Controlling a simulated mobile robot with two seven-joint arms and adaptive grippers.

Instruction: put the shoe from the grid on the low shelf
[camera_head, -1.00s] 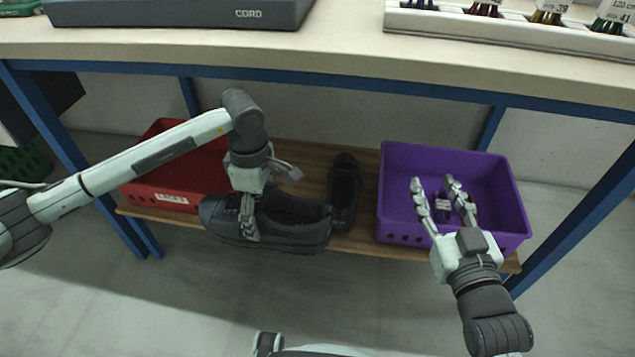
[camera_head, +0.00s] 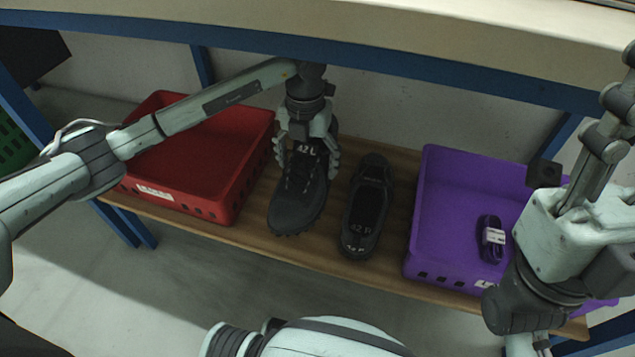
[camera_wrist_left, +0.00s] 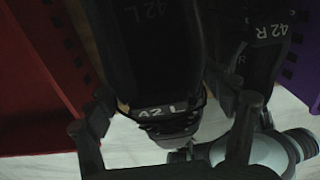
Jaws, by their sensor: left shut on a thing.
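The shoe fills the middle of the left wrist view (camera_wrist_left: 150,55). A matching dark shoe marked 42 R (camera_head: 364,210) lies on the shelf just to its right, a narrow gap apart. My right gripper (camera_head: 608,135) is at the right edge; its opening is unclear.
A red crate (camera_head: 240,180) stands on the shelf at left. A purple crate (camera_head: 425,225) at right holds a dark bundle with a pale band (camera_head: 491,240). The table top (camera_head: 420,38) and its blue beam (camera_head: 400,66) overhang the shelf.

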